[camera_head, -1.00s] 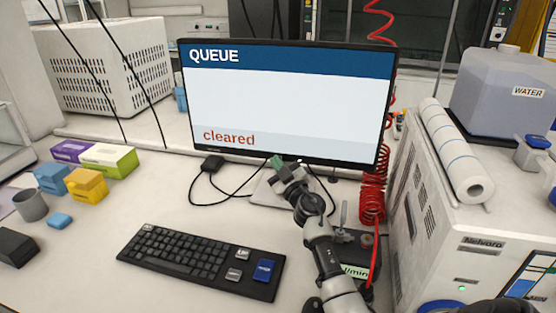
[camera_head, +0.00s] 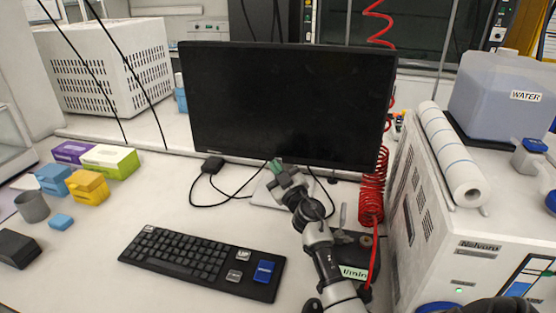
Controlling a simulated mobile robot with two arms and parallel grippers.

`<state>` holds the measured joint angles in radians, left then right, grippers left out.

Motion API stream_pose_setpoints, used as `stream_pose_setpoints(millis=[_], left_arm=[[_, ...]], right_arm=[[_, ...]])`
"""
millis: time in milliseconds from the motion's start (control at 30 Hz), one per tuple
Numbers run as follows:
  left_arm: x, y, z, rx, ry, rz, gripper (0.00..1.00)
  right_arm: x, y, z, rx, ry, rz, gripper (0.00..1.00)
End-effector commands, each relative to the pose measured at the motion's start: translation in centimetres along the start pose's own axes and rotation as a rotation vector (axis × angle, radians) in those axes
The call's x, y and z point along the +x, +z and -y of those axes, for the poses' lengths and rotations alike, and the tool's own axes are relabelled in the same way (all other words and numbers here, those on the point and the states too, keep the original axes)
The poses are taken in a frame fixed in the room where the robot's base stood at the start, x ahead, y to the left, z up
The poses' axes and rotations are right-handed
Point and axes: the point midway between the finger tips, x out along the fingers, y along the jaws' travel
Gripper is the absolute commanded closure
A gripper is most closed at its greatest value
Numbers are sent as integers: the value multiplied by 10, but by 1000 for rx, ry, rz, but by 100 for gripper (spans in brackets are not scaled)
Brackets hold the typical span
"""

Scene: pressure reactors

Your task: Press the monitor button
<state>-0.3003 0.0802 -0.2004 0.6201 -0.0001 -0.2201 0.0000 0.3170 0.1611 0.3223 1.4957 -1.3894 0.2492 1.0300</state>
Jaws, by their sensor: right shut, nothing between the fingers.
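The monitor (camera_head: 285,105) stands at the back middle of the bench, and its screen is black. My right gripper (camera_head: 274,166) is shut and empty, with its tip at the lower edge of the monitor, near the middle of the bezel. I cannot tell whether the tip touches the bezel. The monitor's button is not visible; it may be hidden behind the gripper. My left gripper is not in view.
A black keyboard (camera_head: 200,262) lies in front of the monitor. Cables and a small black box (camera_head: 213,164) are left of the stand. A white Nelvoro unit (camera_head: 460,230) closes off the right side. Small boxes (camera_head: 110,160) and a grey mug (camera_head: 32,206) are at the left.

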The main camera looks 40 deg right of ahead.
Motion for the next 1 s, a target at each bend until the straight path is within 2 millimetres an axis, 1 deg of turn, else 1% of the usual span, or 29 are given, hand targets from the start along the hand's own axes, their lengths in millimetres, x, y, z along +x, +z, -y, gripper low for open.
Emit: stream_pose_setpoints(millis=[267,500,700,1000], left_arm=[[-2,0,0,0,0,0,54],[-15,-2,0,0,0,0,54],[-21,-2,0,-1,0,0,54],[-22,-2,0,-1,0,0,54]], right_arm=[[-2,-1,2,1,-1,1,100],[-17,-14,12,3,-2,1,100],[-30,-22,22,1,-2,1,100],[-35,-25,26,1,0,0,100]])
